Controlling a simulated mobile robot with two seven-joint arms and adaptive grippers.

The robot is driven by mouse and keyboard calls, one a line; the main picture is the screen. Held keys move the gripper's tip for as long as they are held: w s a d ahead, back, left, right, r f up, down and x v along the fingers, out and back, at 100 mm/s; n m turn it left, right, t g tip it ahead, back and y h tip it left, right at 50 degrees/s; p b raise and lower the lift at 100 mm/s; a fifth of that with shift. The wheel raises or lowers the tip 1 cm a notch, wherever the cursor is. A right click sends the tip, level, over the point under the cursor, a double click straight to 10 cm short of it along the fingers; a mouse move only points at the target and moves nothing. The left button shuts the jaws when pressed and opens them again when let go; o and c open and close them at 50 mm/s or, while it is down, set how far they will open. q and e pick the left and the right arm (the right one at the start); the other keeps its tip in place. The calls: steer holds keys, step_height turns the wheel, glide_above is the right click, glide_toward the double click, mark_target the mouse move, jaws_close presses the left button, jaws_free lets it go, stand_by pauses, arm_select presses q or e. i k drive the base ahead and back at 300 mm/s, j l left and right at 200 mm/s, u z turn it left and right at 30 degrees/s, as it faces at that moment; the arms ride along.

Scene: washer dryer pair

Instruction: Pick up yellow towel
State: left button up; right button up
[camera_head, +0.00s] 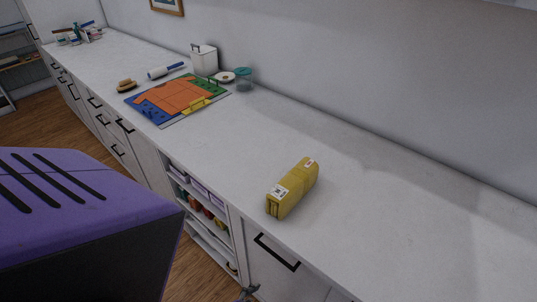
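A yellow folded bundle (293,188), which looks like the yellow towel, lies on the white countertop (390,215) near its front edge. It is a compact long block with small white labels on it. It lies at a slant, with its far end toward the right. Nothing touches it. Neither of my grippers can be made out in the head view. A small dark shape shows at the bottom edge, below the counter front, too little of it to identify.
An orange, blue and green board (172,100) lies farther left on the counter. Behind it are a white canister (204,60), a teal-lidded jar (243,79) and a lint roller (166,70). Below are a drawer handle (277,252) and open shelves. The counter right of the bundle is clear.

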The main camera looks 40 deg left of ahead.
mark_target(282, 198)
steer(key=u, duration=0.9)
